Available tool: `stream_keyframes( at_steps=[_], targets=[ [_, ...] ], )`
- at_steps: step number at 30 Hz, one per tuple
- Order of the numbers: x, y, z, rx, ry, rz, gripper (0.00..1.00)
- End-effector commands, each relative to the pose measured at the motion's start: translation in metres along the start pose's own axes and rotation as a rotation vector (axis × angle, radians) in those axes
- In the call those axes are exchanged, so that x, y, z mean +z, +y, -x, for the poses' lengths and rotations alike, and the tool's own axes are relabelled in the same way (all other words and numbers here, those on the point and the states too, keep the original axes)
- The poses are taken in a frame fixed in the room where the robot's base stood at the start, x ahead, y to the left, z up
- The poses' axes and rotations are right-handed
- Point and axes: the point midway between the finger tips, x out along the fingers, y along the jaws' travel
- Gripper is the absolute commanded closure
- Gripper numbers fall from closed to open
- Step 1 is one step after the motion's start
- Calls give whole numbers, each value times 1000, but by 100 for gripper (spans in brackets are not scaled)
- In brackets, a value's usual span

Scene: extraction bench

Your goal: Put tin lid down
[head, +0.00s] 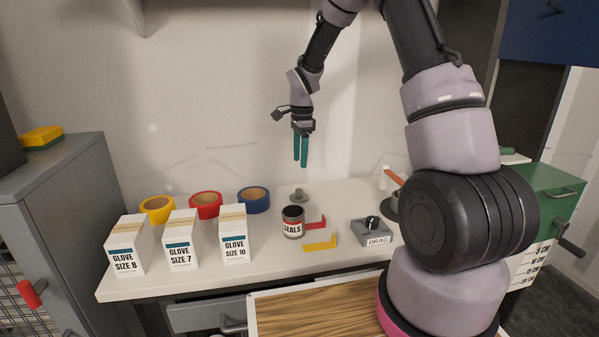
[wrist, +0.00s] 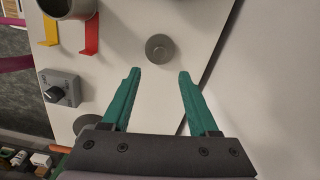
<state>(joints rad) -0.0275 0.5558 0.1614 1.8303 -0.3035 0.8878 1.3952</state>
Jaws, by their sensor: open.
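The tin lid (head: 299,195) is a small grey disc with a knob, lying on the bench top behind the tin. It also shows in the wrist view (wrist: 160,48), flat on the pale surface beyond my fingertips. The tin (head: 292,222), labelled SEALS, stands upright with its dark open mouth showing; part of it is at the top left of the wrist view (wrist: 68,8). My gripper (head: 301,164) has green fingers pointing down above the bench, apart from the lid. In the wrist view my gripper (wrist: 157,75) is open, with nothing between its fingers.
Red (head: 316,223) and yellow (head: 320,243) angle brackets lie beside the tin. A DRAG knob box (head: 372,232) stands to the right. Glove boxes (head: 181,240) and tape rolls (head: 206,205) stand to the left. The wall is close behind the bench (head: 335,196).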

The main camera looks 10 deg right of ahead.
Motion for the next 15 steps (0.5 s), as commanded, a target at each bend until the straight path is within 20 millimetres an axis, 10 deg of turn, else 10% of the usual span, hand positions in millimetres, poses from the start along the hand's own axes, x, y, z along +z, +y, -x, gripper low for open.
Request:
stream_keyframes(
  at_steps=[8, 15],
  targets=[
    [-1, 9, 40, -29, 3, 44, 40],
    [-8, 66, 140, -169, 30, 280, 40]
  ],
)
